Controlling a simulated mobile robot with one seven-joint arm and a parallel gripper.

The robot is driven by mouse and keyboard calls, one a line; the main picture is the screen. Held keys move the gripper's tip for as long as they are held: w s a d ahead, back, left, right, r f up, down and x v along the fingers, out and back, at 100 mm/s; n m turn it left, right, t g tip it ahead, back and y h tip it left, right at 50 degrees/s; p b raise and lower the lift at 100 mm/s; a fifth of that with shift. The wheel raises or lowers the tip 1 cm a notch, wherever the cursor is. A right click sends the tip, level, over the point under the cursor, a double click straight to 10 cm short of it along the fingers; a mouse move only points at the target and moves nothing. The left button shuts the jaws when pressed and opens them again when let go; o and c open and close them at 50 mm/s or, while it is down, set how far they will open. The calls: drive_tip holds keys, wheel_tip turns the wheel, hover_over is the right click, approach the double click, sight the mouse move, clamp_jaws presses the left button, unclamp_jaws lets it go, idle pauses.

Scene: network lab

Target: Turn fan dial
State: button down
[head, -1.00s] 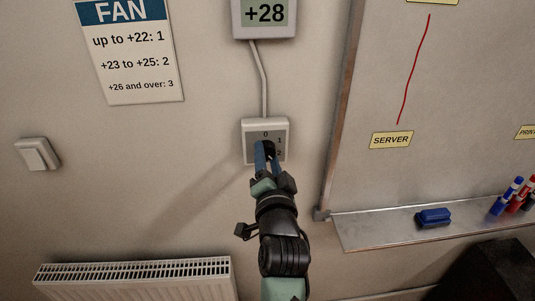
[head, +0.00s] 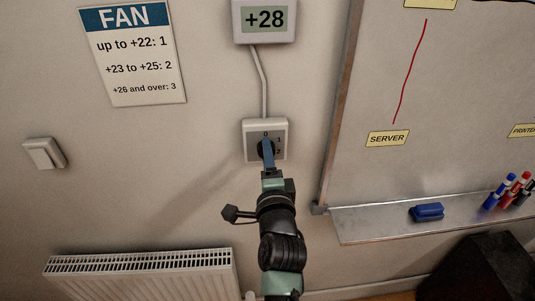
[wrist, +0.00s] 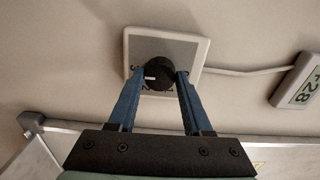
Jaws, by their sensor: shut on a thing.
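The fan dial is a black round knob (wrist: 159,74) on a pale square wall plate (head: 251,143). In the head view the plate shows 0 at the top, then 1 and 2 down the right side; its lower part is hidden by my gripper. My gripper (head: 267,150) is shut on the knob, with one blue finger on each side of it in the wrist view (wrist: 159,78). A white mark on the knob points left in the wrist view, away from the display, so downward on the wall. The number beside it is too blurred to read surely.
A display (head: 265,19) above reads +28, with a cable to the plate. The FAN sign (head: 134,55) lists +26 and over: 3. A whiteboard tray (head: 370,226) juts out at right, a radiator (head: 140,275) stands below left, and a switch (head: 44,153) is at left.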

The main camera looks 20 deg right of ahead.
idle(0.4)
drive_tip(key=shift+c, duration=1.6)
unclamp_jaws()
drive_tip(key=shift+s, duration=0.1)
drive_tip(key=b+v, duration=0.1)
drive_tip(key=v, duration=1.1)
drive_tip(key=shift+s+b, duration=0.35)
drive_tip(key=shift+s, duration=0.05)
drive_tip(key=shift+a+r, duration=0.15)
drive_tip(key=shift+a, duration=0.05)
